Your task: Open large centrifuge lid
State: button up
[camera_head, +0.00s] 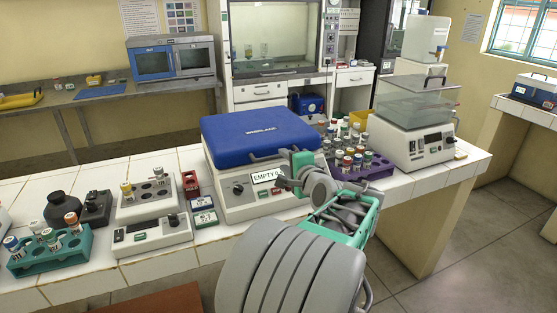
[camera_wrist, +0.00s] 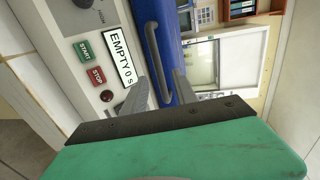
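The large centrifuge (camera_head: 238,191) stands on the white tiled bench, with its blue lid (camera_head: 255,129) down and shut. A bar handle (camera_head: 268,156) runs along the lid's front edge. It also shows in the wrist view as a dark bar (camera_wrist: 153,48) on the blue lid (camera_wrist: 180,40). My gripper (camera_head: 290,174) is at the right part of the lid's front, close to the handle. In the wrist view my gripper (camera_wrist: 160,88) has its fingers apart, with the handle's near end between them. Whether they touch the handle is not clear.
The centrifuge's panel reads "EMPTY 0 s" (camera_wrist: 122,58), with start (camera_wrist: 83,51) and stop (camera_wrist: 96,76) buttons. A purple tube rack (camera_head: 373,167) stands to the right, partly behind my arm. A small scale-like device (camera_head: 150,225) and a teal rack (camera_head: 50,258) stand left.

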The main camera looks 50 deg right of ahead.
aim_at(279, 157)
jog(key=x, duration=0.5)
jog(key=shift+w+d+f, duration=0.1)
jog(key=shift+w, duration=0.1)
grip_shut()
dwell(1.1)
